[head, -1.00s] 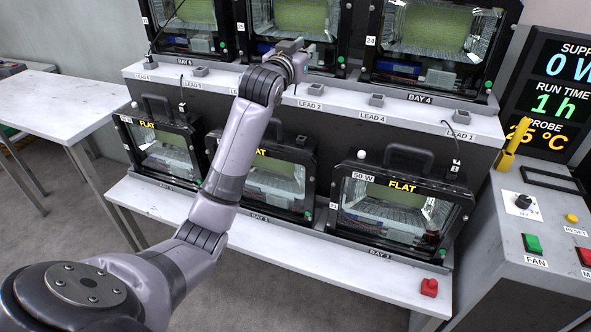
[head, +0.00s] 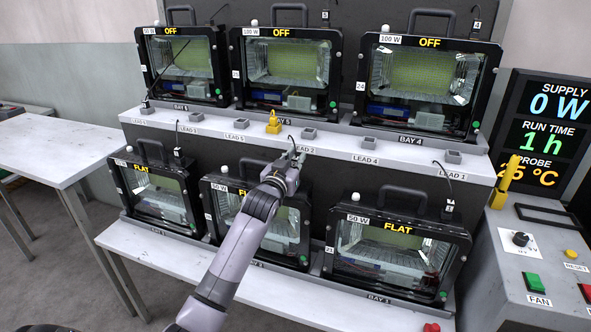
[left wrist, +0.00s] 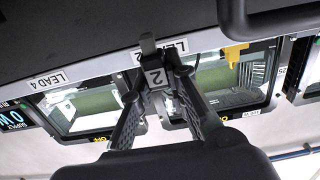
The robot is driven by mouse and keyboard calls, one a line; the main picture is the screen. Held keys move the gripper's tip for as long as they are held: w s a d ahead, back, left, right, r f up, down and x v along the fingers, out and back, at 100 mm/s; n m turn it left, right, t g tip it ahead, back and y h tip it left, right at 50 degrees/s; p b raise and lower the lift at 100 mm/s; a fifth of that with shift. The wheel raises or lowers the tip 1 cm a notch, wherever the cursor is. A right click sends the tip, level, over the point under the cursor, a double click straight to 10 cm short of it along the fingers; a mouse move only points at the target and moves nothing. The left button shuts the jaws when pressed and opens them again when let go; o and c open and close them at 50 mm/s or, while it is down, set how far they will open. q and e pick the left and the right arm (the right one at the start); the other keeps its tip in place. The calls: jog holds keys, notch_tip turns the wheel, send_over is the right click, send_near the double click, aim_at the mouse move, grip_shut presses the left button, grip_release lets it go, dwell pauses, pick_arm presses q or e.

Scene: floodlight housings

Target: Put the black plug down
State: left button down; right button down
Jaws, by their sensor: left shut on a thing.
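The black plug (left wrist: 152,72) carries a white label reading 2 and sits between the fingertips in the left wrist view. My left gripper (left wrist: 157,88) is shut on it. In the head view my left gripper (head: 292,158) is at the front edge of the ledge (head: 330,144), by the LEAD 2 label. Whether the plug touches the ledge or its holder I cannot tell. My right gripper is not in view.
Small grey holders (head: 366,143) stand along the ledge. A yellow object (head: 273,122) stands on it left of my gripper. Floodlight housings stand above and below, the near one (head: 396,255) reading FLAT. A control console (head: 520,260) is at the right.

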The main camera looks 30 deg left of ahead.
pick_arm(q)
notch_tip(320, 180, down, 3)
jog(key=shift+r, duration=0.1)
jog(key=shift+f, duration=0.2)
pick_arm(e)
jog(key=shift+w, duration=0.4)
pick_arm(q)
jog(key=shift+f, duration=0.55)
jog(key=c, duration=1.6)
grip_release()
jog(key=shift+o, duration=0.2)
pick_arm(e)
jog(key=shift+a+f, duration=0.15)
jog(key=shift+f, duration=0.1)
